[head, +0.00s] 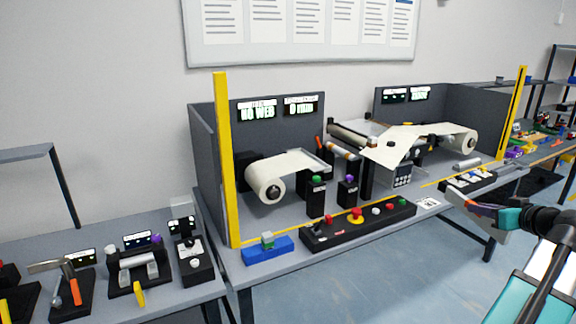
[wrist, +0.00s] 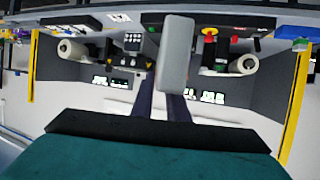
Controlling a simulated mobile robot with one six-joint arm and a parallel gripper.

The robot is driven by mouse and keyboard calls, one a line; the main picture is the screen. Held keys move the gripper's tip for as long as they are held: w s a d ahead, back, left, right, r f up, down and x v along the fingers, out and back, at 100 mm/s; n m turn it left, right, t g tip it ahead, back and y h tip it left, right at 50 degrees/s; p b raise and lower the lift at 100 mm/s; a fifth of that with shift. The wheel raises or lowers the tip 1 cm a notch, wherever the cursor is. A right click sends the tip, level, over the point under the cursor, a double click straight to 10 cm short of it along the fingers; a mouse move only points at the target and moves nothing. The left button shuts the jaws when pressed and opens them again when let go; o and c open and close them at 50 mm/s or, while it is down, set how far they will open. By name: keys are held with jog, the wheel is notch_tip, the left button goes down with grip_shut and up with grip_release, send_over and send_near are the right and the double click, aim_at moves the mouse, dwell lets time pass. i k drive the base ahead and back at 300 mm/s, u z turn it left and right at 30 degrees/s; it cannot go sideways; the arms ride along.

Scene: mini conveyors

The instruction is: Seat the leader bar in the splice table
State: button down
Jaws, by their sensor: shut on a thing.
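My gripper (wrist: 163,98) is shut on a plain grey bar, which I take to be the leader bar (wrist: 175,52). In the wrist view the bar sticks out past the dark fingers, slightly tilted. In the head view my gripper (head: 472,202) is at the right, in front of the bench's front edge; the bar's outline is hard to make out there. The left station has a white roll (head: 268,188) with its web leading to a dark flat support (head: 315,160). The right station has a roll (head: 460,137) and a white sheet (head: 395,146). I cannot tell which part is the splice table.
A black button panel (head: 358,224) and blue block (head: 267,250) lie along the front edge. Yellow posts (head: 228,165) and (head: 514,112) flank the bench. A side table (head: 80,235) with tools stands at left. Open floor (head: 390,275) lies in front.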

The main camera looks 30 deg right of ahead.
aim_at(314, 193)
jog(key=u, duration=0.5)
jog(key=k, duration=0.65)
jog(key=z, duration=0.15)
jog(key=i, duration=1.6)
jog(key=u, duration=0.25)
